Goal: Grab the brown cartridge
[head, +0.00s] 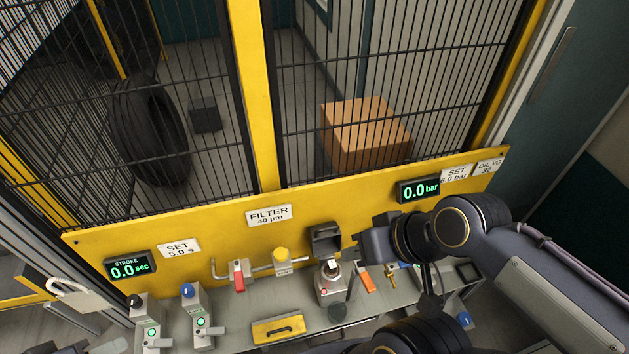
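I cannot make out a brown cartridge for certain. A dark open-fronted housing (326,240) is on the yellow panel above the bench, and a grey unit with a red button (331,285) stands below it. My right gripper (352,253) comes in from the right, its tip close to the right side of the housing. The fingers are small and dark, and I cannot see whether they are open or hold anything. My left gripper is not clearly in view.
A yellow lid with a black handle (278,330) lies on the bench. Valves with a red lever (239,276) and a yellow cap (282,257) stand left of the housing. An orange part (367,282) is below my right gripper. A mesh fence (380,60) rises behind the yellow panel.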

